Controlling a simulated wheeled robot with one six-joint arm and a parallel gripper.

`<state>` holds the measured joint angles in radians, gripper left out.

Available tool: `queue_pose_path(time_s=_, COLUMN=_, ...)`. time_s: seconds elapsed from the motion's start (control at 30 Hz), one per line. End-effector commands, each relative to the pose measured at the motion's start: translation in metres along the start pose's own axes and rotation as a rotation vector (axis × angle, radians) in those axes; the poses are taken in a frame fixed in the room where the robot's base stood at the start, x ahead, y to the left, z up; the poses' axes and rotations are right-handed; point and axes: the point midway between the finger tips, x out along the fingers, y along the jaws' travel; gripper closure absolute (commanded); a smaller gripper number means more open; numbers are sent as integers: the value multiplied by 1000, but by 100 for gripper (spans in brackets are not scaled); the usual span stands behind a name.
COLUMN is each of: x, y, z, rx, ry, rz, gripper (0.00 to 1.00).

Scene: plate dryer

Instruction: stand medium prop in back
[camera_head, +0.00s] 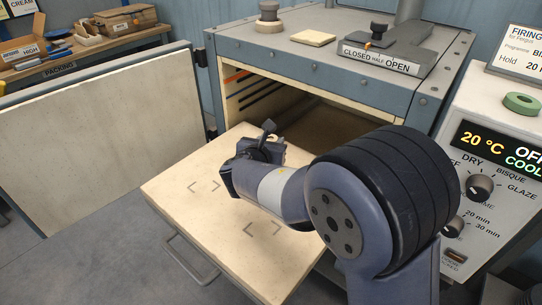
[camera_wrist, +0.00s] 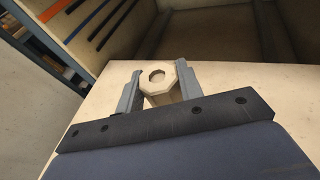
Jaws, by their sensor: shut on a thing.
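My gripper (camera_wrist: 160,88) is shut on a pale octagonal prop (camera_wrist: 163,96) with a round hole in its end. In the wrist view the prop stands between the two grey fingers, over the cream shelf; whether its base touches the shelf is hidden. In the head view my gripper (camera_head: 262,140) is over the back part of the pulled-out shelf (camera_head: 180,187), near the kiln opening, and my arm hides the prop.
The kiln chamber (camera_head: 310,115) is open behind the shelf, its door (camera_head: 95,140) swung out to the left. A control panel (camera_head: 500,170) stands close on the right. A damper slide (camera_head: 400,45) and small round pieces (camera_head: 268,20) lie on the kiln top. The shelf's front left is bare.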

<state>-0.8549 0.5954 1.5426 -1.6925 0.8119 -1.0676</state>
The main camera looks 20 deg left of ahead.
Motion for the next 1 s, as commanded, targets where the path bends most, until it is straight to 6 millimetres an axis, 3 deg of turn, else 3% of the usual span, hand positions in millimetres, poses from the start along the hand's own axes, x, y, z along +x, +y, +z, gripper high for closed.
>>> queue_pose_path(time_s=0.23, x=10, y=-1, z=-32, rx=-2, ry=1, rz=-2, gripper=92)
queue_pose_path(time_s=0.67, x=12, y=-1, z=-39, rx=1, ry=-1, rz=-1, gripper=92)
queue_pose_path(time_s=0.7, x=12, y=-1, z=-39, rx=1, ry=0, rz=-1, gripper=63)
queue_pose_path(time_s=0.93, x=12, y=-1, z=-38, rx=0, ry=0, rz=-1, gripper=45)
queue_pose_path(time_s=1.0, x=12, y=-1, z=-38, rx=0, ry=0, rz=-1, gripper=43)
